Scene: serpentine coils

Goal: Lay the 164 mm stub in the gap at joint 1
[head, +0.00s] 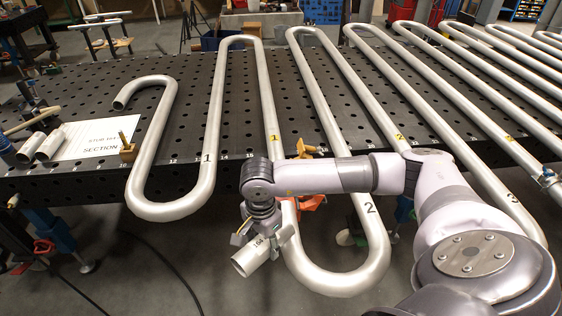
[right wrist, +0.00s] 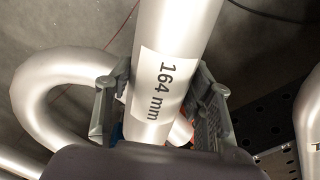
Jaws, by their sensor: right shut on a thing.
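My right gripper (head: 262,236) is shut on the 164 mm stub (head: 250,258), a short silver tube, in front of the table's near edge. In the right wrist view, the stub (right wrist: 172,65) shows its white "164 mm" label between the two fingers (right wrist: 158,100). A yellow "1" tag sits on a straight pipe run (head: 270,110) of the silver coil. The U-bend (head: 335,282) marked 2 comes out below the arm. My left gripper is not in view.
The black perforated table (head: 110,90) carries the coil. Orange parts (head: 312,201) sit behind my arm. A U-bend (head: 170,208) overhangs the near edge.

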